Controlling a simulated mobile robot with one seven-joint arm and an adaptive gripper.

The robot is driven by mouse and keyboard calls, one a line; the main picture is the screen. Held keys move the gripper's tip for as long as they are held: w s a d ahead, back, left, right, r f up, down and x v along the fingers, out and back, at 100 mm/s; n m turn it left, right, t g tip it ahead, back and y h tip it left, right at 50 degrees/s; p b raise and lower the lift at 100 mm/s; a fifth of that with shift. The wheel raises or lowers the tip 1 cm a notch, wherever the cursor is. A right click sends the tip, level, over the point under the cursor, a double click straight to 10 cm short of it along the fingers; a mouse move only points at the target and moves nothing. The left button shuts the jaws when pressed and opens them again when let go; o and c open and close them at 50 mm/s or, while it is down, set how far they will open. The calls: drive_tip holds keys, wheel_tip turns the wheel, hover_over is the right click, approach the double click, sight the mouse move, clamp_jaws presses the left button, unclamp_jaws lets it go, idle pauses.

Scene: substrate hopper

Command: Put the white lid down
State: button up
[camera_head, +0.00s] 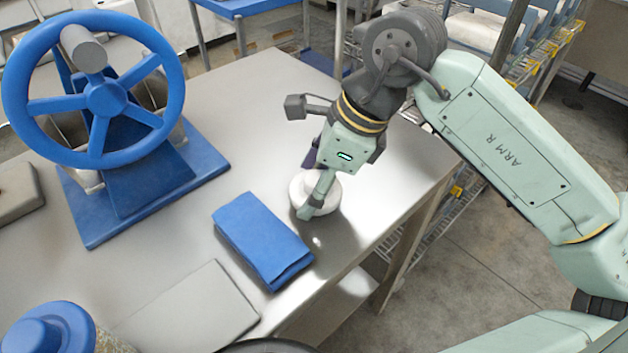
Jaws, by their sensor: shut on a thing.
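The white lid (328,198) is a small round disc with a raised middle, low over the grey metal table near its right edge. My gripper (314,199) points down at it and is shut on it, with one finger in front of the lid. The finger hides part of the lid, and the far finger is mostly hidden. I cannot tell whether the lid touches the table.
A folded blue cloth (262,240) lies just left of the lid. A blue handwheel (105,97) on a blue base stands at the left. A grey flat plate (188,312) lies in front, and a blue-topped container (48,330) stands at the bottom left. The table (400,185) is clear right of the lid.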

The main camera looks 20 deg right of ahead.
drive_tip(key=shift+f, duration=0.7)
drive_tip(key=shift+f+b, duration=0.25)
drive_tip(key=shift+b, duration=0.05)
drive_tip(key=o, duration=0.8)
drive_tip(key=shift+r, duration=0.1)
drive_tip(key=shift+r+p, duration=0.3)
drive_tip(key=shift+p, duration=0.15)
drive_tip(key=b+v, duration=0.1)
drive_tip(key=v, duration=1)
drive_tip(key=shift+s+d+r, duration=0.15)
drive_tip(key=shift+s+r, duration=0.05)
drive_tip(key=shift+r, duration=0.15)
